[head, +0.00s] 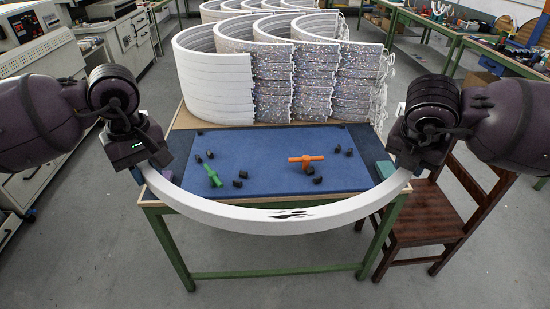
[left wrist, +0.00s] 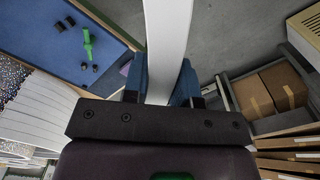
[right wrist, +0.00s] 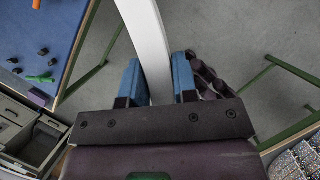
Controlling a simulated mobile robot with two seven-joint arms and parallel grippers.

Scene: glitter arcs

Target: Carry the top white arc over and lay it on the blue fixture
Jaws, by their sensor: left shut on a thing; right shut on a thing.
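A white arc (head: 270,219) with dark marks on its middle hangs level between my two grippers, bowed toward me. In the head view it passes in front of the near edge of the blue fixture (head: 262,178). My left gripper (head: 150,160) is shut on its left end, and the blue fingers hold the arc (left wrist: 167,50) in the left wrist view. My right gripper (head: 408,162) is shut on its right end, and the arc (right wrist: 148,45) runs between the fingers in the right wrist view. The fixture carries a green clamp (head: 215,174), an orange clamp (head: 306,160) and several black pegs.
Stacks of white and glittery arcs (head: 215,85) stand behind the fixture on the green-legged table (head: 270,273). A brown wooden chair (head: 436,212) stands close to the table's right side. Grey cabinets (head: 50,160) are at left. The floor in front is clear.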

